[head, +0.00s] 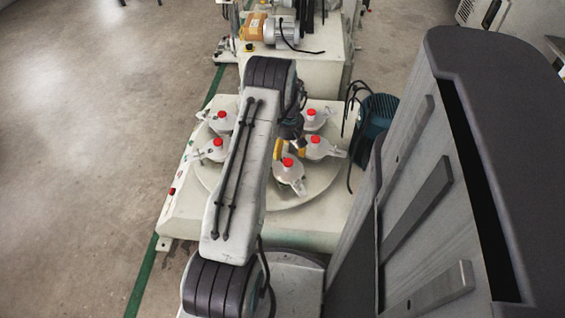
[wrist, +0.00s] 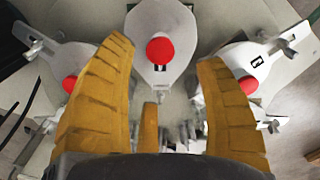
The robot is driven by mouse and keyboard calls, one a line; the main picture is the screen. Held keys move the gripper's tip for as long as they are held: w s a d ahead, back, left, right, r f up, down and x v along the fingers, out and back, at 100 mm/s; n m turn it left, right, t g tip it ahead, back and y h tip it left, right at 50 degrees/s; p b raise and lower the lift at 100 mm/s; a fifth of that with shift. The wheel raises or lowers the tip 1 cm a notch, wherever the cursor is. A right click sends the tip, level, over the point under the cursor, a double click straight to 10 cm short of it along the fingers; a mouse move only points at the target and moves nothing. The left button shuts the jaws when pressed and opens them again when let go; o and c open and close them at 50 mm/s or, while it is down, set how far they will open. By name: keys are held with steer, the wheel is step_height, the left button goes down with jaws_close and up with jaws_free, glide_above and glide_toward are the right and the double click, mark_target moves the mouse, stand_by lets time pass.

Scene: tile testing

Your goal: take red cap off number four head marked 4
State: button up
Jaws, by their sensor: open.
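Several white heads with red caps stand on a round table in the head view. My gripper (head: 289,149) is open over the table, its yellow fingers close to the front head's red cap (head: 288,162). In the wrist view, my gripper (wrist: 164,55) has its fingers spread, with a red cap (wrist: 160,50) on a white head (wrist: 165,18) showing between their tips. I cannot tell if they touch. Another red cap (wrist: 248,85) is at the right and one (wrist: 70,84) at the left, partly behind a finger. Small dark labels show, but I cannot read a 4.
The round table (head: 300,200) sits on a pale machine base (head: 180,215). Other red caps show at the right (head: 315,139), back right (head: 311,112), left (head: 218,142) and back left (head: 222,114). A blue-green motor (head: 377,118) stands right of it. Open floor lies left.

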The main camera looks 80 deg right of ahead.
mark_target(288, 162)
steer(key=shift+f+b, duration=0.9)
steer(key=shift+f, duration=2.35)
steer(key=c, duration=0.8)
